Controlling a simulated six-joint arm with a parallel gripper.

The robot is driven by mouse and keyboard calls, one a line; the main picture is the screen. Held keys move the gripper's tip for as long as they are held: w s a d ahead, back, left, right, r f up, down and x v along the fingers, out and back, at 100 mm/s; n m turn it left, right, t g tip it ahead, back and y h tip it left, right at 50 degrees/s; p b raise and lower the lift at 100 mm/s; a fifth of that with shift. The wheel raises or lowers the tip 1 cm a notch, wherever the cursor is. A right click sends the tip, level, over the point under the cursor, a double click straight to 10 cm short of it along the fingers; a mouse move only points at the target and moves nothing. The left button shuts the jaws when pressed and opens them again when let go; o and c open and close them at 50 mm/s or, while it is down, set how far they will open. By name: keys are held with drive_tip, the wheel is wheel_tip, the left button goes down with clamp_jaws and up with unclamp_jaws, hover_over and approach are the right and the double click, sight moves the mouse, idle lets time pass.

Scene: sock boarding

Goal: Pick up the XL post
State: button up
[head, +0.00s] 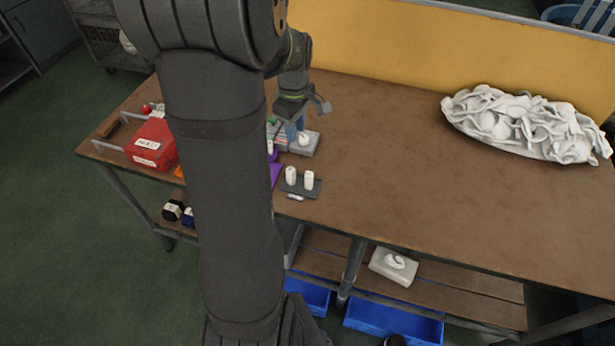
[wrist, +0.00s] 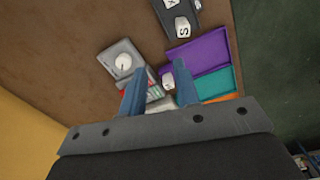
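A dark stand (head: 300,190) near the table's front edge carries two upright white posts. In the wrist view one post (wrist: 183,27) reads "S". The other (wrist: 171,3) shows an "X" and is cut off by the top edge, so its full label cannot be read. In the head view the left post (head: 291,175) and right post (head: 309,180) have no legible marks. My gripper (wrist: 161,68) is open, its blue fingers apart. It is behind the stand in the head view (head: 294,130). A small white piece (wrist: 168,80) appears between the fingers in the wrist view, apparently below them.
Purple (wrist: 195,57), teal (wrist: 213,85) and orange trays lie beside the stand. A grey box (wrist: 118,58) with a round white top is close to my gripper. A red box (head: 152,143) stands left, and a white cloth pile (head: 525,125) lies right. The table's middle is clear.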

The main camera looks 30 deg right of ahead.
drive_tip(key=s+a+r+m+t+h, duration=0.25)
drive_tip(key=s+m, duration=0.55)
drive_tip(key=m, duration=0.7)
approach(309, 174)
drive_tip(key=shift+g+y, duration=0.25)
drive_tip(key=x, duration=0.6)
drive_tip(key=shift+w+d+f, duration=0.15)
drive_tip(key=shift+d+f, duration=0.1)
drive_tip(key=shift+d, duration=0.15)
drive_tip(key=shift+x, duration=2.7)
drive_tip(key=shift+w+a, duration=0.1)
drive_tip(key=shift+w, duration=0.05)
clamp_jaws()
